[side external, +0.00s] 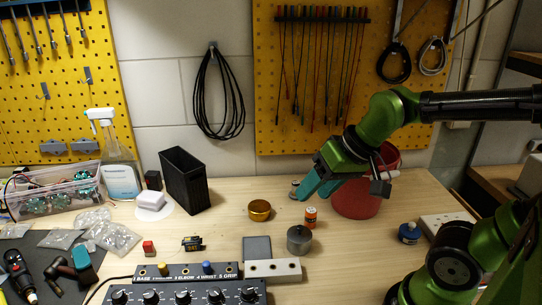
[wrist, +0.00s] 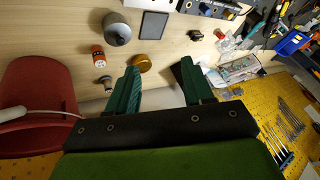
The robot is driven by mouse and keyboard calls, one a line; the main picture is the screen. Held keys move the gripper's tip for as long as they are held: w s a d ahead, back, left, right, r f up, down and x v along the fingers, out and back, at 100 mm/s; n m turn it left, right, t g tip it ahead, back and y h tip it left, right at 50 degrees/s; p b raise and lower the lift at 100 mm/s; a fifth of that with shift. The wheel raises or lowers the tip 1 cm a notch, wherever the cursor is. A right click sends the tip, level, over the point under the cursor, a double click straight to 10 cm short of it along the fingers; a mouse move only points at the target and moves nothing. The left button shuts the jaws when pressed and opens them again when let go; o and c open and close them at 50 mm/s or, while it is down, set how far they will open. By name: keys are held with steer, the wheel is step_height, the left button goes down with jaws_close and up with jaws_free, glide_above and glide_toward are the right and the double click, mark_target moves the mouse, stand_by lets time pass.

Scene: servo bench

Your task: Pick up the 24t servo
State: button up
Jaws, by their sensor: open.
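The servo (side external: 191,243) is a small dark block with a yellowish marking, lying on the bench left of centre in the side external view. In the wrist view a small dark block (wrist: 195,36) near the top, right of centre, appears to be the same servo. The "24t" marking is too small to read. My gripper (side external: 313,189) has teal fingers and is above the bench, well to the right of and behind the servo. In the wrist view its fingers (wrist: 160,67) are spread apart with nothing between them.
Near my gripper are a red bin (side external: 355,203), a brass bowl (side external: 260,211), an orange cylinder (side external: 311,218) and a grey knobbed weight (side external: 299,241). A tall black bin (side external: 184,182) stands behind the servo; a control box (side external: 185,290) is in front. A red block (side external: 149,248) lies left.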

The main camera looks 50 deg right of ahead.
steer(key=w+a+f+n+g, duration=0.2)
steer(key=w+f+n, duration=0.1)
steer(key=w, duration=0.6)
steer(key=n+g+y, duration=0.1)
steer(key=n+y, duration=0.1)
steer(key=n, duration=0.9)
glide_toward(194, 237)
steer(key=x, duration=0.4)
steer(key=shift+s+f, duration=0.15)
steer(key=shift+f, duration=0.2)
steer(key=shift+x, duration=2.7)
steer(key=shift+a+r, duration=0.1)
steer(key=shift+a, duration=0.05)
jaws_close()
